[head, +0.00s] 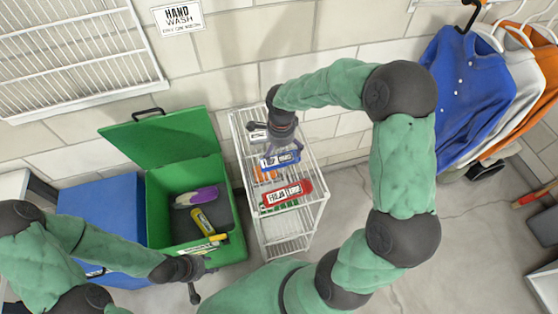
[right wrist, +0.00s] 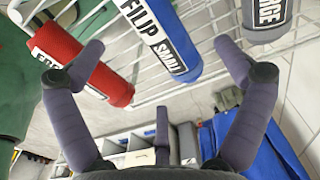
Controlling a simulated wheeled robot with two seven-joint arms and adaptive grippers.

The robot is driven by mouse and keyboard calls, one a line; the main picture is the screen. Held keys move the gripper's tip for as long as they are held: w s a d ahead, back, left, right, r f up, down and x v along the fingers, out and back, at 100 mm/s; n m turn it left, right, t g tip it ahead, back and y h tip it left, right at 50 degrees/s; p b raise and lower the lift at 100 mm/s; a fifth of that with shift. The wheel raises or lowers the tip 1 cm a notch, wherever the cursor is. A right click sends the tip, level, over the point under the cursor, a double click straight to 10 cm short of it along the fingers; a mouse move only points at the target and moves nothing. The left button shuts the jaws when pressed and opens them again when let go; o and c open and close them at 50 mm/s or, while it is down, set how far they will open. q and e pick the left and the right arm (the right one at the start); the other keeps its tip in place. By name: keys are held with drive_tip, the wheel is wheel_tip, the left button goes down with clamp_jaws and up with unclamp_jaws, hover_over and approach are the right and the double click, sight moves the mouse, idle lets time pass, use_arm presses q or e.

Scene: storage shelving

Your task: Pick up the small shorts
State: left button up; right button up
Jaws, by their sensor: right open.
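The blue roll (right wrist: 165,40) has a white label reading "FILIP" and "SMALL"; which garment it is, I cannot tell. In the head view the blue roll (head: 285,160) lies on the white wire rack, partly under my right gripper (head: 279,148). In the right wrist view my right gripper (right wrist: 158,52) is open, its fingers spread on either side of the blue roll and apart from it. My left gripper (head: 196,279) is low at the left, in front of the green bin; its opening is unclear.
A red roll (head: 288,193) lies nearer on the wire rack (head: 285,245); a grey roll (right wrist: 267,18) lies on the other side. The open green bin (head: 155,226) holds a purple and a yellow item. A blue bin (head: 98,208) stands left. Clothes (head: 462,85) hang right.

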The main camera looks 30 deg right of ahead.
sight(280, 159)
wheel_tip(280, 159, down, 6)
drive_tip(key=shift+r+b, duration=0.15)
drive_tip(key=shift+b, duration=0.85)
drive_tip(key=shift+r, duration=0.1)
drive_tip(key=c, duration=1.3)
